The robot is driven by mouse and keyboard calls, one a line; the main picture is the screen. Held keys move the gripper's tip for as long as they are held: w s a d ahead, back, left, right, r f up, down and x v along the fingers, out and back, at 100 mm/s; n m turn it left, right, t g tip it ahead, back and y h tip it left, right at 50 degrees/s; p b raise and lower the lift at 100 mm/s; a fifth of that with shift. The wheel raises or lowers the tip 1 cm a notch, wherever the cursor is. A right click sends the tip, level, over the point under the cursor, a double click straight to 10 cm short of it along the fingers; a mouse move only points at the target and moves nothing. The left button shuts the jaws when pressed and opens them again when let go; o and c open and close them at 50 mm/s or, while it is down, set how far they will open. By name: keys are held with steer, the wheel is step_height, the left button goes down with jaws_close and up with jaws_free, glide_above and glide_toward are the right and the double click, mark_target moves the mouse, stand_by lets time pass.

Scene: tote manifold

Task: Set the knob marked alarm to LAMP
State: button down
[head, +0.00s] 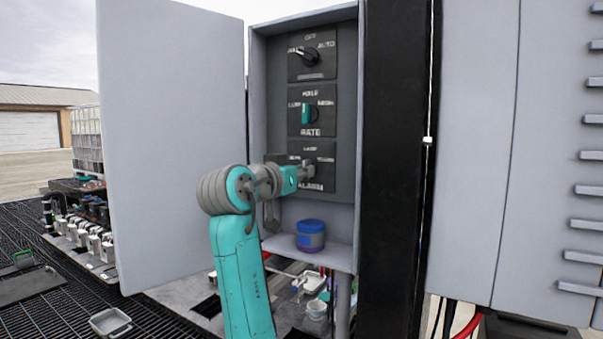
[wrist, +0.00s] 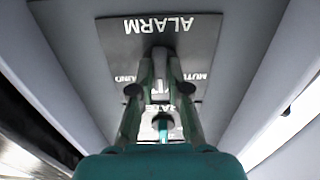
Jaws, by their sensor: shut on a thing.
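The alarm knob (wrist: 160,72) is on the lowest dark plate (head: 325,153) inside the open grey cabinet. ALARM is printed along the plate's bottom edge and appears upside down in the wrist view. A LAMP label shows at the top of the plate in the head view. MUTE and a partly hidden label flank the knob in the wrist view. My gripper (head: 307,174) is in front of this plate, and its two fingers (wrist: 160,60) are shut on the knob from both sides. The fingers cover much of the knob, so I cannot tell for sure which label it points to.
The RATE knob (head: 307,113), teal, is just above, and a black knob (head: 308,56) is at the top. A blue-lidded jar (head: 311,236) stands on the cabinet shelf below my gripper. The open cabinet door (head: 172,140) is to the left; cabinet walls flank the plates closely.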

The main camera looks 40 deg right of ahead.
steer(key=c, duration=1.1)
jaws_free()
steer(key=shift+c, duration=0.2)
steer(key=v, duration=1.2)
